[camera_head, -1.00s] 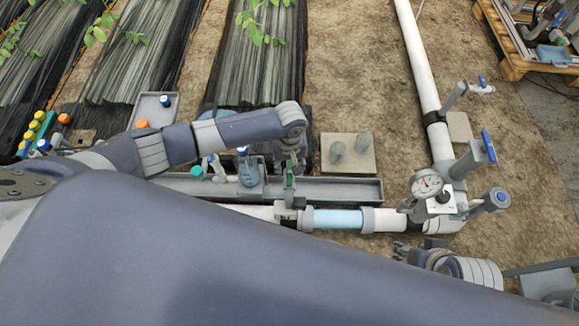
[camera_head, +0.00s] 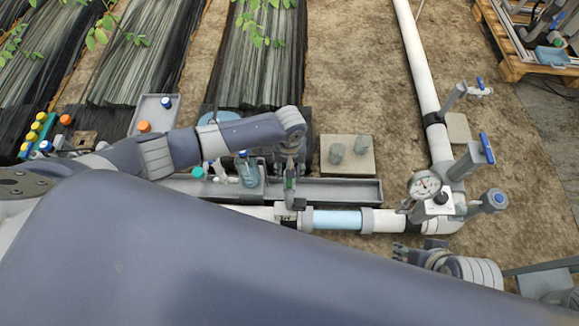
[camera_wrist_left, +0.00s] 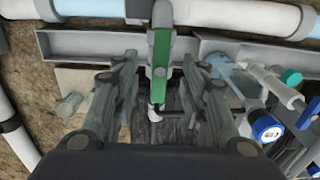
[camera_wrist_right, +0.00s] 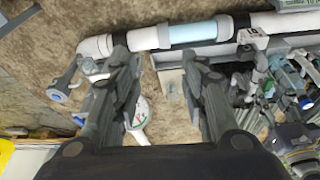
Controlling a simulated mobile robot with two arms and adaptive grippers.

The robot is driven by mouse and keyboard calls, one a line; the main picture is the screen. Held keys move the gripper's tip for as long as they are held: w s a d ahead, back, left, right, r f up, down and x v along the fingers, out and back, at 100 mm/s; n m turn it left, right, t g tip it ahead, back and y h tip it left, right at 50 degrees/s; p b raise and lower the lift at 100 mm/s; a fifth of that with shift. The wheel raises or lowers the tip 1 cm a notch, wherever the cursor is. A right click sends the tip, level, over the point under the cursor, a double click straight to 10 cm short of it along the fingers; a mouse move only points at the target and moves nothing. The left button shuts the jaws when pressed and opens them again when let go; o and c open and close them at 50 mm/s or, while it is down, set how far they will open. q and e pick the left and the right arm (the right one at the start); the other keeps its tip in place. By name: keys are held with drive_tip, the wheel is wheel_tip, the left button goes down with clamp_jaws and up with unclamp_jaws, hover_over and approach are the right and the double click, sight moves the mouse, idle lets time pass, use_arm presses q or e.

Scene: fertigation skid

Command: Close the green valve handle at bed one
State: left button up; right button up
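The green valve handle (camera_wrist_left: 160,52) stands at the upper middle of the left wrist view, on a grey valve body at the pipe. In the head view the handle (camera_head: 289,184) is a small green strip below my left wrist. My left gripper (camera_wrist_left: 160,62) is open. Its fingers are on either side of the handle in the picture, with visible gaps; I cannot tell the depth between them. My right gripper (camera_wrist_right: 155,52) is open and empty, above bare soil and a round gauge (camera_wrist_right: 138,112).
A grey channel (camera_head: 345,191) runs behind the white pipe (camera_head: 385,220). Blue-handled valves (camera_head: 487,147) and a pressure gauge (camera_head: 425,184) stand at the right. A clear bottle (camera_head: 248,173) and a teal-capped part stand left of the handle. A block (camera_head: 366,160) lies behind the channel.

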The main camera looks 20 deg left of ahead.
use_arm(q)
drive_tip(key=shift+f+b, duration=0.35)
drive_tip(key=shift+f, duration=0.75)
drive_tip(key=shift+f+b, duration=0.45)
drive_tip(key=shift+f, duration=0.4)
use_arm(e)
drive_tip(key=w, duration=0.1)
drive_tip(key=w+t, duration=0.1)
drive_tip(key=w+a, duration=0.1)
drive_tip(key=shift+w+f+t, duration=0.15)
drive_tip(key=shift+f+t, duration=0.15)
use_arm(q)
drive_tip(key=shift+c, duration=0.2)
clamp_jaws()
use_arm(e)
drive_tip(key=shift+d, duration=0.1)
